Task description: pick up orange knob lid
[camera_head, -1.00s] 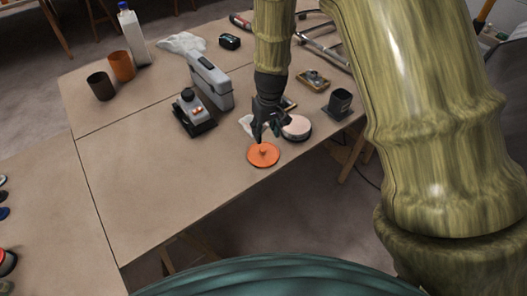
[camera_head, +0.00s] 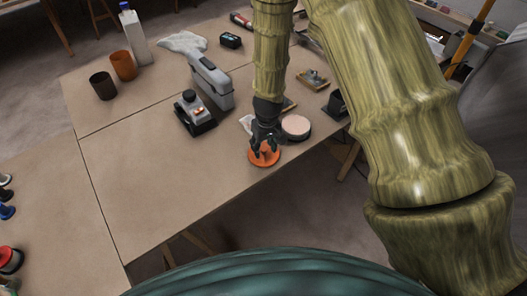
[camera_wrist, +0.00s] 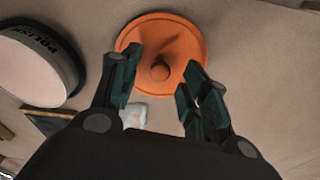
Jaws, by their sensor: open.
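The orange knob lid (camera_head: 257,160) lies flat on the table near its front edge, with its knob up. In the wrist view the lid (camera_wrist: 184,38) is a round orange disc with a small round knob in the middle. My gripper (camera_head: 265,151) is right above the lid, pointing down. In the wrist view the open fingers of my gripper (camera_wrist: 158,88) stand on either side of the knob's line, with nothing between them. I cannot tell whether the fingertips touch the lid. In the head view they partly cover it.
A round pad labelled POLISH (camera_head: 296,126) stands close to the lid, also in the wrist view (camera_wrist: 38,62). A white cloth scrap (camera_head: 246,122) lies behind my gripper. A grey device (camera_head: 195,113) stands further left. The table left of the lid is clear.

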